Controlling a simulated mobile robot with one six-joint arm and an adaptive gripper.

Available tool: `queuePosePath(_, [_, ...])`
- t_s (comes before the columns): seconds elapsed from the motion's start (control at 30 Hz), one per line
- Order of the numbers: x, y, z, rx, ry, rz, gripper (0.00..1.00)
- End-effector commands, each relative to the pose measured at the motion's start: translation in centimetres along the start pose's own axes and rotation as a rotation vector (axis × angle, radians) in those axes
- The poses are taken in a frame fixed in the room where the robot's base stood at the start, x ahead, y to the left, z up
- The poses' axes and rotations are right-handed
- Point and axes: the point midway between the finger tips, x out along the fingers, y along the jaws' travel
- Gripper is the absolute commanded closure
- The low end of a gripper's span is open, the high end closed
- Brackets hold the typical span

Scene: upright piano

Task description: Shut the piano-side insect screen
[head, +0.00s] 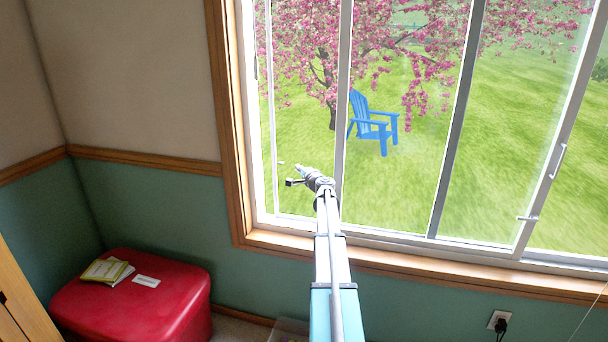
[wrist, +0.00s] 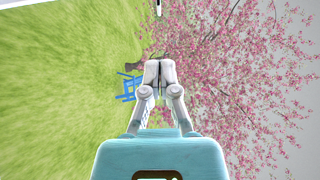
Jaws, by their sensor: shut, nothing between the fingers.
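The window (head: 400,130) has a wooden surround and several upright white and grey frame bars. A thin white upright bar (head: 271,120) stands near its left side, with a small pull (head: 281,163) beside it. Another upright bar (head: 551,165) at the right carries small handles. I cannot tell for certain which panel is the insect screen; no mesh shows clearly. My gripper (head: 301,171) is in front of the left pane, right of the small pull and apart from it in the picture. In the wrist view my gripper (wrist: 160,72) is shut and empty, with a small bar-like piece (wrist: 158,8) ahead.
A red box-like seat (head: 150,310) with booklets (head: 107,270) stands at the lower left by the green wall. The wooden sill (head: 430,272) runs below the window. A plugged-in outlet (head: 498,322) is at the lower right. A blue chair (head: 371,125) is outside.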

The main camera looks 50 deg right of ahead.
Motion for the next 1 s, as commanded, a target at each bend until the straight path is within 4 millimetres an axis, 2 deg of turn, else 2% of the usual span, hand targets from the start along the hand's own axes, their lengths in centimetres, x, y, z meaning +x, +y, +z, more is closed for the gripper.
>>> queuePosePath(0.03, [1.1,0.0,-0.1,0.0,-0.001,0.0,1.0])
queuePosePath(0.1, [2.2,0.0,-0.1,0.0,-0.001,0.0,1.0])
queuePosePath(0.2, [2.8,0.0,1.2,0.0,-0.002,0.0,1.0])
queuePosePath(0.4, [4.1,0.0,2.5,0.0,-0.001,0.0,1.0])
queuePosePath(1.0, [4.8,0.0,3.3,0.0,-0.002,0.0,1.0])
